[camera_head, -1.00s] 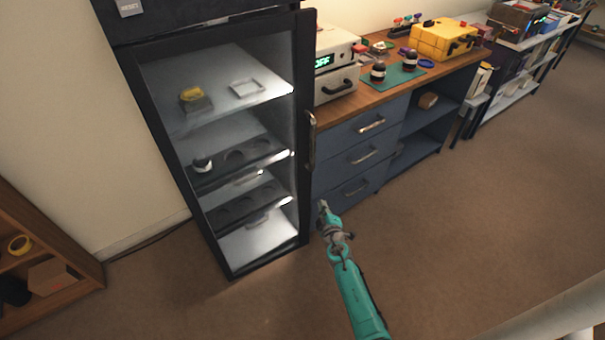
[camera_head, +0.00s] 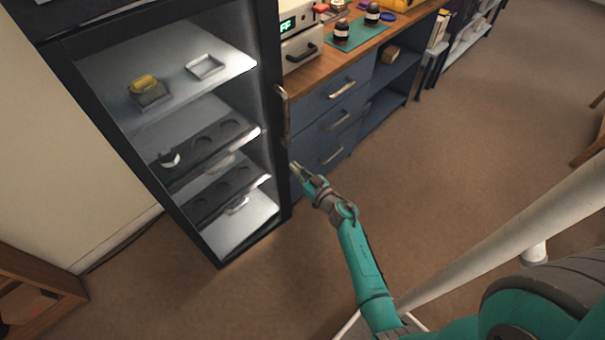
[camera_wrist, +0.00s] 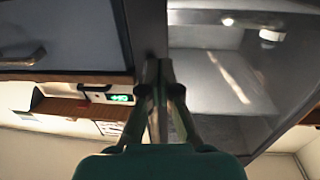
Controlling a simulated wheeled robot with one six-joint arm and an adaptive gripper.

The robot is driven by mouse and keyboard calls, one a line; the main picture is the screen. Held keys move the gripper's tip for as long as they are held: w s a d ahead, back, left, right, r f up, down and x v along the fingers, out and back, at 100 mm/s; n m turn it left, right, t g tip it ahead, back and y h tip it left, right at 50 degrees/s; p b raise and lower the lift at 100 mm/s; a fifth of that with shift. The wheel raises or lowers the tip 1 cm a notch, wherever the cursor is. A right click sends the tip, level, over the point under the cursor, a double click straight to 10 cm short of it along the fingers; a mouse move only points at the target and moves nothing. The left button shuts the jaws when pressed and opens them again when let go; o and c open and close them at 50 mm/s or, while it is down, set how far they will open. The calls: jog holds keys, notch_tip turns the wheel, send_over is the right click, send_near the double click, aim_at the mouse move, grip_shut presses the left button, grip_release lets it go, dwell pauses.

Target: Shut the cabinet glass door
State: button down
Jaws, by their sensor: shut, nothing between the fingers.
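The tall dark cabinet (camera_head: 66,68) stands at the left in the head view, with its lit shelves showing through the glass front. Its glass door (camera_head: 272,95) looks to lie against or close to the front; I cannot tell whether a small gap is left. The metal door handle (camera_head: 284,116) is on the right edge. My gripper (camera_head: 295,169) is shut and empty, by the lower right edge of the door below the handle. In the wrist view, my gripper (camera_wrist: 159,72) points at the dark door edge (camera_wrist: 147,30); contact is unclear. Glass (camera_wrist: 215,70) fills the right side.
A blue drawer bench (camera_head: 335,118) stands just right of the cabinet, with drawer pulls facing out. A wooden shelf (camera_head: 38,290) is at the lower left. The brown floor (camera_head: 450,150) in front of the bench is clear.

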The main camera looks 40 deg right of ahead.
aim_at(277, 150)
jog(key=w, duration=0.8)
jog(key=shift+w+d, duration=0.1)
jog(key=shift+d, duration=0.15)
